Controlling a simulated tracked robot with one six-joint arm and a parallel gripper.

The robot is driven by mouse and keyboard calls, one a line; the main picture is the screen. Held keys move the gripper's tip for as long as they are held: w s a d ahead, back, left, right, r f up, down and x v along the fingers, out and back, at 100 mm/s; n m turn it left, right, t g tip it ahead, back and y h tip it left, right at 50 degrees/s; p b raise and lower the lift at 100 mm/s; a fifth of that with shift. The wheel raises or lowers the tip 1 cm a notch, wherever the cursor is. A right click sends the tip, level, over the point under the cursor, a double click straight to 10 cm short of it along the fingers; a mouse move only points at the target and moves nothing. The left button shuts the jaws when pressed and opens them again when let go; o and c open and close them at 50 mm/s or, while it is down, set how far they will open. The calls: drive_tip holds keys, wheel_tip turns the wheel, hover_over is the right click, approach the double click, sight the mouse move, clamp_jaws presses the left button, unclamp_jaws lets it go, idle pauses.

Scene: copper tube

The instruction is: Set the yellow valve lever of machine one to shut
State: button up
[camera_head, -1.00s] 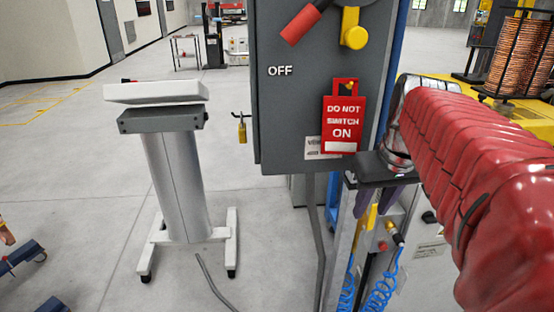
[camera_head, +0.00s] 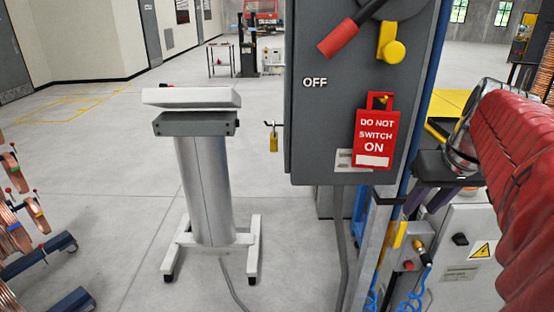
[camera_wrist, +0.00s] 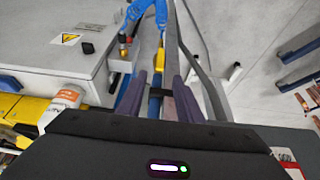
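The yellow valve lever (camera_head: 398,235) stands roughly upright beside the post below the grey cabinet in the head view. In the wrist view a yellow part (camera_wrist: 155,104), which looks like the lever, shows in the gap between my fingers. My gripper (camera_head: 424,207) points down from the end of the red-sleeved arm, just above and right of the lever. Its two purple fingers stand apart in the wrist view (camera_wrist: 159,78), with nothing clearly held. I cannot tell how deep the lever lies relative to the fingertips, or whether they touch it.
The grey cabinet (camera_head: 340,120) carries a red handle, a yellow knob and a red tag (camera_head: 376,138). Blue coiled hoses (camera_head: 415,287) hang below the lever. A white box with a warning sign (camera_head: 468,255) stands right. A pedestal (camera_head: 205,190) stands left, with open floor around it.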

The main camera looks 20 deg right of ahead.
sight(403, 227)
drive_tip(key=x, duration=1.2)
drive_tip(key=shift+w+f, duration=0.15)
drive_tip(key=shift+f, duration=0.15)
drive_tip(key=shift+c, duration=0.2)
clamp_jaws()
